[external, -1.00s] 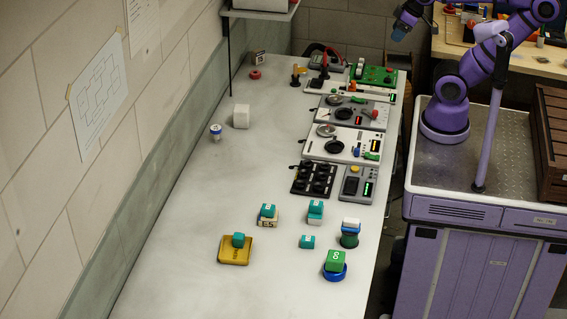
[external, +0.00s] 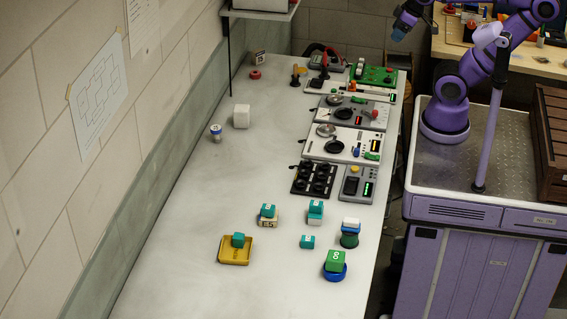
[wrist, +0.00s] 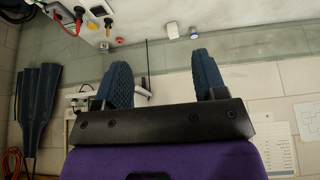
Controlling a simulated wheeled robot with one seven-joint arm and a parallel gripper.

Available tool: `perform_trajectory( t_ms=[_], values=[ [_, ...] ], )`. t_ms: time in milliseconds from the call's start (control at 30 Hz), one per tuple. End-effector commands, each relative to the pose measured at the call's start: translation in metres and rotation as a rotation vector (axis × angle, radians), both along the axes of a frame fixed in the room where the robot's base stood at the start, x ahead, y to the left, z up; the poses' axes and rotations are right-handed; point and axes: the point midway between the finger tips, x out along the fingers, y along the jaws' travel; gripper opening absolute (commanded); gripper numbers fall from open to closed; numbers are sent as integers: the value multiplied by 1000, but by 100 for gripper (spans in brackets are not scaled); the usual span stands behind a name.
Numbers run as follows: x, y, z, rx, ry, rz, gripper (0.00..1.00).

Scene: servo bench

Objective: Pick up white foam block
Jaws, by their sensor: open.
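The white foam block (external: 241,116) stands on the pale bench, left of the row of panels, in the external view. A small white cylinder with a blue end (external: 215,132) stands close to its left. My gripper (external: 400,29) is at the top of the external view, right of the bench and well away from the block. In the wrist view my gripper (wrist: 160,72) has its two dark blue fingers apart with nothing between them. The block (wrist: 172,31) appears small and distant beyond the fingertips there, beside the cylinder (wrist: 194,32).
Instrument panels (external: 345,143) line the bench's right side. A yellow tray (external: 236,257) and several stacked coloured blocks (external: 316,212) occupy the near end. A wall (external: 90,150) borders the left, and a shelf (external: 262,14) overhangs the far end. Bench around the block is mostly clear.

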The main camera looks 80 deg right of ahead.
Motion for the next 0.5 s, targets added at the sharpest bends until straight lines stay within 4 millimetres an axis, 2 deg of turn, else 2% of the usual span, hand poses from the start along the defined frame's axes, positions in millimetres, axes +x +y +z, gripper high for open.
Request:
perform_trajectory(
  t_ms=[33, 100, 367, 500],
  values=[
    [0, 0, 0, 0, 0, 0, 74],
    [0, 0, 0, 0, 0, 0, 89],
    [0, 0, 0, 0, 0, 0, 89],
    [12, 0, 5, 0, 11, 3, 89]
  ],
)
